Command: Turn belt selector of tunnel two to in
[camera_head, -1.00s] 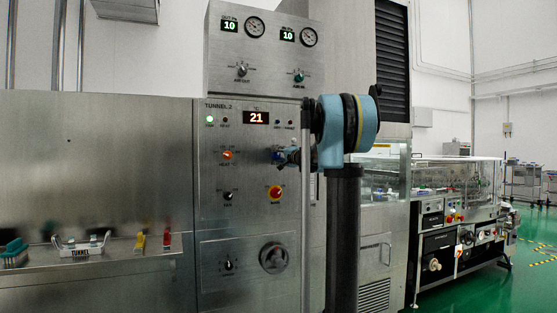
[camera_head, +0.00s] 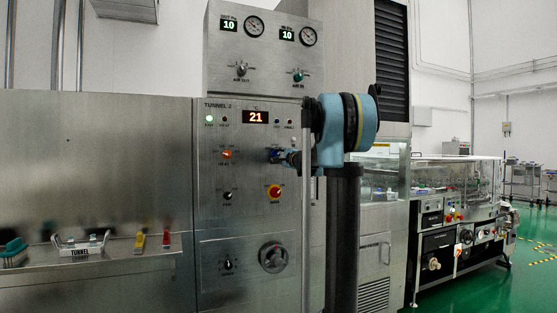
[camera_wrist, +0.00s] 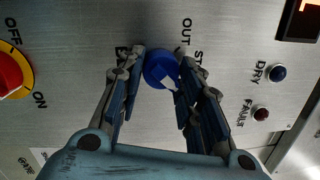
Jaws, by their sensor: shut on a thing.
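The belt selector is a round blue knob (camera_wrist: 158,67) with a white pointer mark, on the steel TUNNEL 2 panel (camera_head: 240,185). In the wrist view its pointer slants toward the lower right of the picture. My gripper (camera_wrist: 163,64) is shut on the knob, one finger on each side. The label OUT stands above and to the right of the knob; the labels nearer it are partly covered by my fingers, and no IN label is readable. In the head view my gripper (camera_head: 284,156) reaches the panel from the right and mostly hides the knob.
A red-and-yellow switch (camera_wrist: 12,75) marked ON and OFF sits left in the wrist view. DRY (camera_wrist: 278,72) and FAULT (camera_wrist: 261,113) lamps are at the right. In the head view a heat knob (camera_head: 227,154) is left of my gripper, and a vertical bar (camera_head: 306,220) stands close.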

